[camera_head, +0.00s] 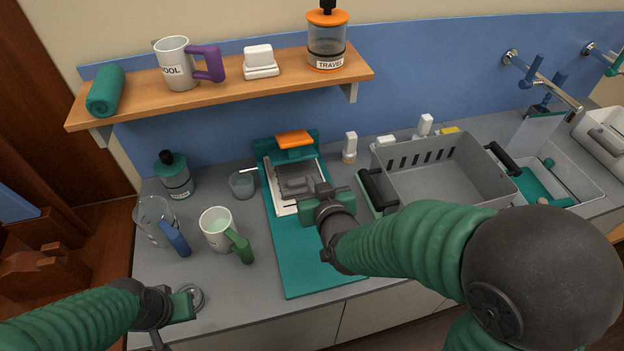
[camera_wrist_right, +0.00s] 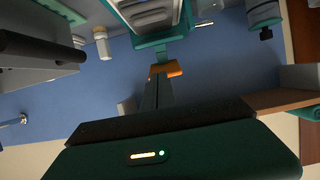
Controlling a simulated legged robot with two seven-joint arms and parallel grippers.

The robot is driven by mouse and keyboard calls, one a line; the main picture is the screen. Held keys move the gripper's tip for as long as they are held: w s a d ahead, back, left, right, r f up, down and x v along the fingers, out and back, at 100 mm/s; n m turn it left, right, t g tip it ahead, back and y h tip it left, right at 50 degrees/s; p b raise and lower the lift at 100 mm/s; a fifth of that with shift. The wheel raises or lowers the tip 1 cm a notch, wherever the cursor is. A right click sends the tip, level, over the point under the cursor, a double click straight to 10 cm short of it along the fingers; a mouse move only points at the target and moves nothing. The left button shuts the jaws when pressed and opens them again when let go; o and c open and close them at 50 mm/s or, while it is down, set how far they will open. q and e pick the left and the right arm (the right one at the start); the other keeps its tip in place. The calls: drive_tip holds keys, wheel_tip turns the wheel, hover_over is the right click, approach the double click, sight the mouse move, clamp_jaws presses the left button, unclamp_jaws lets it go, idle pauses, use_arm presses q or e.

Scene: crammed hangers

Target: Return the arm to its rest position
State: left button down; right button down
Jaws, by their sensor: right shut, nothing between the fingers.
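My right arm reaches in from the right in the head view. Its gripper (camera_head: 322,200) is over the teal board (camera_head: 310,262), in front of the white-and-grey piece with an orange handle (camera_head: 294,140). In the right wrist view the dark fingers (camera_wrist_right: 157,92) are together with nothing between them, and the orange handle (camera_wrist_right: 166,70) shows beyond them. My left gripper (camera_head: 180,305) is low at the left, by a small grey ring on the counter's front edge. Its fingers are too small to judge.
A grey bin (camera_head: 445,172) with black handles stands right of my right gripper. A wooden shelf (camera_head: 225,88) above holds a mug, a towel roll and a travel jar.

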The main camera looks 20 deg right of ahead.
drive_tip(key=shift+w+a, duration=0.1)
drive_tip(key=shift+a, duration=0.05)
drive_tip(key=s+d+f+g, duration=0.3)
drive_tip(key=s+f+g, duration=0.2)
drive_tip(key=s, duration=0.4)
drive_tip(key=s+d+f+g, duration=0.3)
drive_tip(key=s+f+g, duration=0.3)
drive_tip(key=s, duration=0.3)
drive_tip(key=shift+f, duration=0.35)
idle(0.5)
